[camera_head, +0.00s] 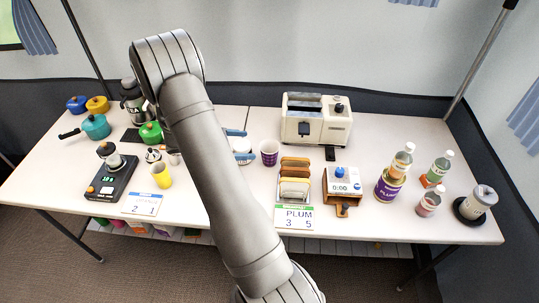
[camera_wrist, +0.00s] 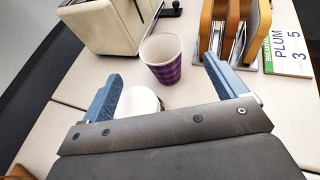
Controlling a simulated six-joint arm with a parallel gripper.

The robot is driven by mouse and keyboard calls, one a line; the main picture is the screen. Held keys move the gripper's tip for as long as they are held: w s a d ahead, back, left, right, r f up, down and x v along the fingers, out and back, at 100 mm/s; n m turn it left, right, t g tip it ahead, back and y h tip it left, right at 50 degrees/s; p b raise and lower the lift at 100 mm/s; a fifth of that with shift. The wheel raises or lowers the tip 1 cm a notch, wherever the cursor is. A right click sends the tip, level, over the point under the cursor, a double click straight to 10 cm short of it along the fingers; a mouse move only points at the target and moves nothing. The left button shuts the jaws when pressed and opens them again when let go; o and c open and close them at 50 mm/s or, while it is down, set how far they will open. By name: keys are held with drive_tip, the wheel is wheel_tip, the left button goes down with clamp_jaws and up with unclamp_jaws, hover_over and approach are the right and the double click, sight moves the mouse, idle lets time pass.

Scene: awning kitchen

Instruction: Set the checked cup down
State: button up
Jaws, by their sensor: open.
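The checked cup (camera_head: 269,152), purple with a white rim, stands upright on the white table between the toaster and the toast rack. In the wrist view the checked cup (camera_wrist: 166,62) is empty inside and sits just beyond and between my fingertips. My gripper (camera_wrist: 162,74) is open, its two blue fingers spread wide with nothing held between them. A visible gap lies between the cup and each finger.
A white round object (camera_wrist: 138,104) sits partly hidden under my gripper. The cream toaster (camera_head: 316,121) is behind the cup, the toast rack (camera_head: 293,191) in front right. A PLUM card (camera_head: 296,217) lies before the rack. A yellow cup (camera_head: 161,176) stands left.

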approach(278, 147)
drive_tip(key=x, duration=0.4)
drive_tip(key=shift+w+d+f, duration=0.1)
drive_tip(key=shift+d, duration=0.05)
drive_tip(key=c, duration=0.9)
